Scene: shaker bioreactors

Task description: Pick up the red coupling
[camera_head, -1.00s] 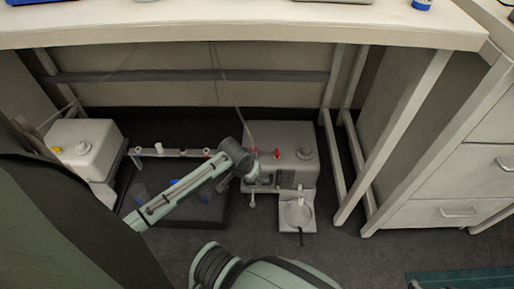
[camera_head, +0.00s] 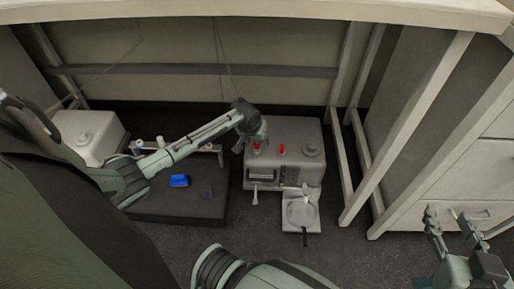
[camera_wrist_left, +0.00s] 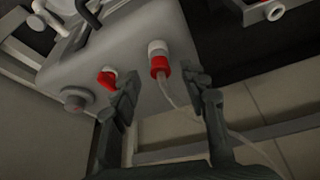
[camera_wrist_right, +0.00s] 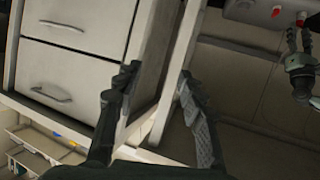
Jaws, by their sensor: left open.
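The red coupling (camera_head: 257,148) stands on top of a grey box-shaped device (camera_head: 312,134) on the floor under the bench. In the left wrist view the red coupling (camera_wrist_left: 160,67) has a white collar and a thin tube. My left gripper (camera_head: 251,138) is open at the coupling, partly overlapping it in the head view. In the left wrist view the coupling appears between the two fingertips; I cannot tell whether they touch it. My right gripper (camera_head: 455,232) is open and empty, away at the right; it shows large in the right wrist view (camera_wrist_right: 158,78).
A second red part (camera_head: 282,149) and a round knob (camera_head: 311,149) sit beside the coupling. A small balance-like tray (camera_head: 301,212) stands in front. A dark platform (camera_head: 180,208) bears a blue object (camera_head: 179,180). Bench legs (camera_head: 408,125) and drawers (camera_head: 470,190) bound the right.

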